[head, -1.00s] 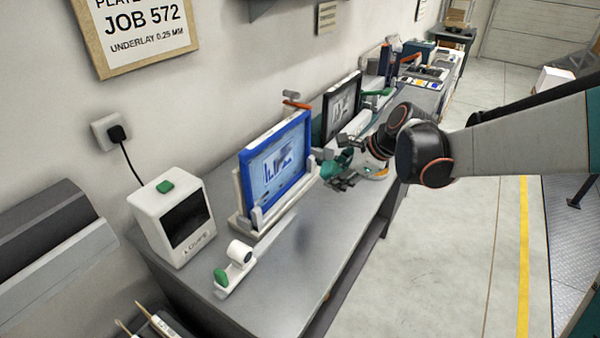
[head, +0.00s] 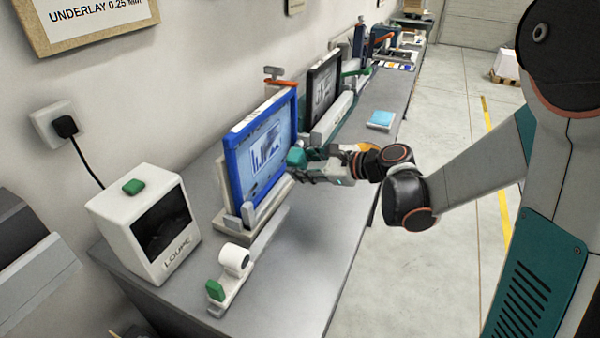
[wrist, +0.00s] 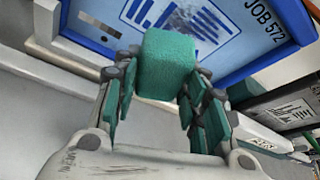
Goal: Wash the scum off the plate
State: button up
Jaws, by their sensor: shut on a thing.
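The blue-framed plate (head: 236,165) stands upright in a grey holder (head: 262,215) on the bench. Its light face carries a dark printed chart. In the wrist view the plate (wrist: 282,52) reads JOB 572, and a grey smear (wrist: 182,20) lies over part of its print. My gripper (head: 308,163) is shut on a green sponge (head: 296,157) in front of the plate's right side. In the wrist view the sponge (wrist: 167,62) sits between the fingers and covers the plate's lower middle. I cannot tell whether it touches the plate.
A second, dark-framed plate (head: 311,105) stands behind the blue one. A white loupe box (head: 135,215) and a small white roller tool with a green end (head: 232,262) are on the near bench. A light-blue pad (head: 381,119) lies farther back. The front bench edge is clear.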

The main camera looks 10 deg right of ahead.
aim_at(275, 141)
jog(key=w+a, duration=0.3)
jog(key=a, duration=0.2)
jog(key=shift+w+f, duration=0.15)
dwell(0.3)
jog(key=shift+w+a, duration=0.6)
jog(key=shift+a, duration=0.35)
dwell(0.8)
